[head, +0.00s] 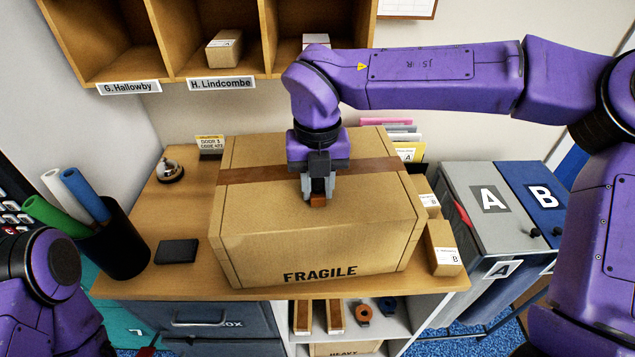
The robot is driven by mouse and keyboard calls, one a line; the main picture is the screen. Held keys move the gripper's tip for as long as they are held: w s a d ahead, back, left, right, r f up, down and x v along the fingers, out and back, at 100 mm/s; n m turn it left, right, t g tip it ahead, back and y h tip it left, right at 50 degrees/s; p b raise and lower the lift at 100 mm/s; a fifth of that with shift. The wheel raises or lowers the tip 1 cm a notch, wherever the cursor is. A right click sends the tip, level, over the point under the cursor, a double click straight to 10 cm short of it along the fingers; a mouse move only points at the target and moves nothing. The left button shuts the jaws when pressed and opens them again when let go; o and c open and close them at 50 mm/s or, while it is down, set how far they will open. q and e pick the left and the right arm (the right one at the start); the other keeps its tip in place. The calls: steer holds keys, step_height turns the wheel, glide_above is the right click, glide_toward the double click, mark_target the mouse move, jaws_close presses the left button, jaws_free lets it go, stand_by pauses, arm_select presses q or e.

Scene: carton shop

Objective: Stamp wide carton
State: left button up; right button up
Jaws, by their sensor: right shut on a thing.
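A wide brown carton (265,225) stands closed on the wooden table, with brown tape across its top and FRAGILE printed on its front. My right gripper (318,190) points down over the carton's top. It is shut on a small orange-brown block (318,201), which looks like a stamp. The block is at or just above the top face; I cannot tell if it touches. Its underside is hidden, and no stamp mark shows on the top. A flat black pad (177,252) lies left of the carton. My left arm shows at the lower left, but its gripper does not.
A bell (170,171) and a black cup of rolled tubes (116,246) stand at the left. Small boxes (442,248) crowd the carton's right side. Grey bin A (480,235) and blue bin B (535,200) stand further right. Shelves (165,60) hang behind.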

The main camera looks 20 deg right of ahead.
steer(key=shift+r+p, duration=3)
steer(key=shift+r, duration=0.5)
steer(key=shift+f, duration=0.1)
